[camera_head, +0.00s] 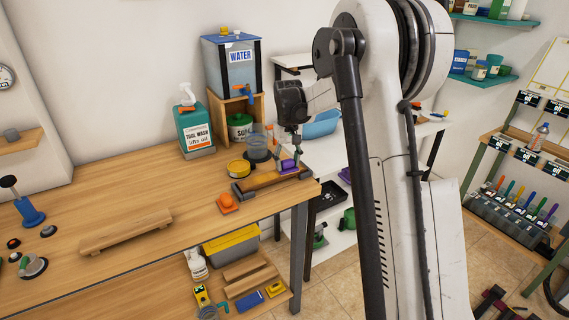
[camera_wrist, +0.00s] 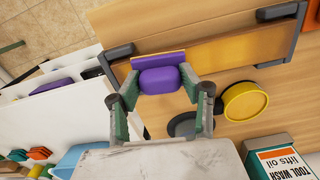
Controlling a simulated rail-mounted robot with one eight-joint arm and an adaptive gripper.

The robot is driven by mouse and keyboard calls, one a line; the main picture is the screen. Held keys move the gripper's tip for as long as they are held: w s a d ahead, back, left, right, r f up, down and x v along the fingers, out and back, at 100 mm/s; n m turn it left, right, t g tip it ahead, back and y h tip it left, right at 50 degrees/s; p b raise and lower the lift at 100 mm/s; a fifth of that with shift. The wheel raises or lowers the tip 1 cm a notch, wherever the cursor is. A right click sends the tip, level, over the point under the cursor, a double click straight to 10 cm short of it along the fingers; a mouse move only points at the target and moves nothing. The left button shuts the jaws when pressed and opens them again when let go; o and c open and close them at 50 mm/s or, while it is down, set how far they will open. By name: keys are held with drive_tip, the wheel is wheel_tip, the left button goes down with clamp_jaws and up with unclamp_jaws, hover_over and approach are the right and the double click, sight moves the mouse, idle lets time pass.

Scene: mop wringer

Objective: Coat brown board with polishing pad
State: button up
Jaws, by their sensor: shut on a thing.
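My gripper (camera_head: 290,152) is at the right end of the workbench. It is shut on a purple polishing pad (camera_head: 288,166), which sits between the green fingers of my gripper (camera_wrist: 161,84) in the wrist view. The pad (camera_wrist: 158,62) is over the left part of the brown board (camera_wrist: 225,49). Whether it touches the board's face I cannot tell. The board (camera_head: 258,181) lies between dark grey end clamps and looks orange-brown. The pad and gripper hide some of its right end in the head view.
A yellow tin (camera_head: 238,166) stands behind the board, with a grey container (camera_head: 258,147) close by. An orange object (camera_head: 227,202) lies in front of the board. A tool wash bottle (camera_head: 195,130) and water tank (camera_head: 232,67) stand behind. The bench's middle front holds a wooden piece (camera_head: 127,230).

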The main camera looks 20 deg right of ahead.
sight(243, 185)
drive_tip(key=shift+w+d, duration=0.15)
drive_tip(key=shift+d, duration=1.15)
drive_tip(key=shift+w+d, duration=0.1)
drive_tip(key=shift+d, duration=1.15)
drive_tip(key=shift+a, duration=0.1)
drive_tip(key=shift+s+a+b, duration=0.15)
drive_tip(key=shift+a+b, duration=0.1)
drive_tip(key=shift+a, duration=1.1)
drive_tip(key=shift+s+a+b, duration=0.15)
drive_tip(key=shift+a+b, duration=0.1)
drive_tip(key=shift+a, duration=1.1)
drive_tip(key=shift+s+a+r, duration=0.1)
drive_tip(key=shift+a, duration=1.2)
drive_tip(key=shift+s+a+r, duration=0.1)
drive_tip(key=shift+a, duration=1.2)
drive_tip(key=shift+s+a+f+b, duration=0.1)
drive_tip(key=shift+s+a+b, duration=0.1)
drive_tip(key=shift+a, duration=1.55)
drive_tip(key=shift+s+a+f+b, duration=0.1)
drive_tip(key=shift+s+a+b, duration=0.05)
drive_tip(key=shift+a, duration=1.55)
drive_tip(key=shift+s+a+b, duration=0.15)
drive_tip(key=shift+a+b, duration=0.05)
drive_tip(key=shift+a, duration=1.55)
drive_tip(key=shift+r, duration=0.1)
wheel_tip(243, 185, up, 7)
drive_tip(key=p, duration=0.3)
drive_tip(key=shift+p, duration=0.35)
